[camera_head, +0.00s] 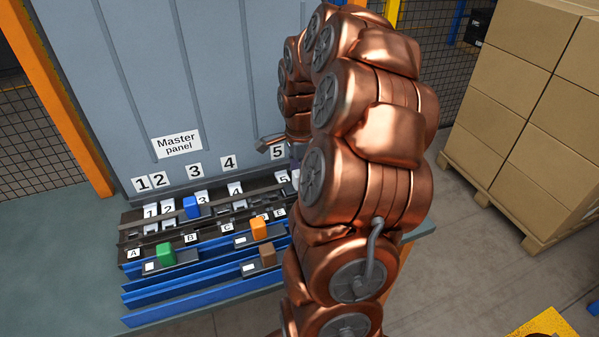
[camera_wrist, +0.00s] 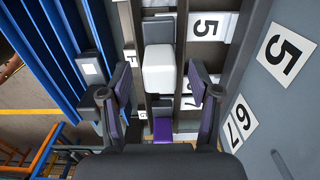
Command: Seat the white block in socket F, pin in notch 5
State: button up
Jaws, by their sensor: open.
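The white block (camera_wrist: 159,68) is in the wrist view, on a dark grey piece in a rail of the panel. A letter plate (camera_wrist: 130,58) that seems to read F is at its left, and a 5 plate (camera_wrist: 208,26) is at its upper right. My gripper (camera_wrist: 159,80) is open, with one finger on each side of the white block and visible gaps between. The pin and notch are not clear here. In the head view my copper arm hides the gripper and the white block.
A purple block (camera_wrist: 162,130) sits lower in the wrist view. In the head view, blue (camera_head: 191,207), green (camera_head: 165,254), orange (camera_head: 259,227) and brown (camera_head: 267,254) blocks stand on the rails. The Master panel sign (camera_head: 177,142) is above. Stacked cartons (camera_head: 520,110) stand right.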

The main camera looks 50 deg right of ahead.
notch_tip(320, 180, up, 12)
dwell(0.7)
dwell(0.5)
jog(key=s+a+n+g+p, duration=0.1)
jog(key=s+a+n, duration=0.1)
jog(key=a+n, duration=0.6)
jog(key=s+a+n, duration=0.2)
jog(key=a+n, duration=0.2)
jog(key=a, duration=0.8)
jog(key=s+a+f+n, duration=0.2)
jog(key=s+a+n, duration=0.3)
jog(key=s+n, duration=0.1)
jog(key=s+a+f+n+g+p, duration=0.1)
jog(key=s+a+f+n, duration=0.1)
jog(key=s+a+n, duration=0.3)
jog(key=s+a, duration=0.1)
jog(key=s, duration=0.1)
jog(key=shift+s+f+n, duration=0.25)
jog(key=shift+s+n, duration=0.1)
jog(key=shift+n, duration=0.05)
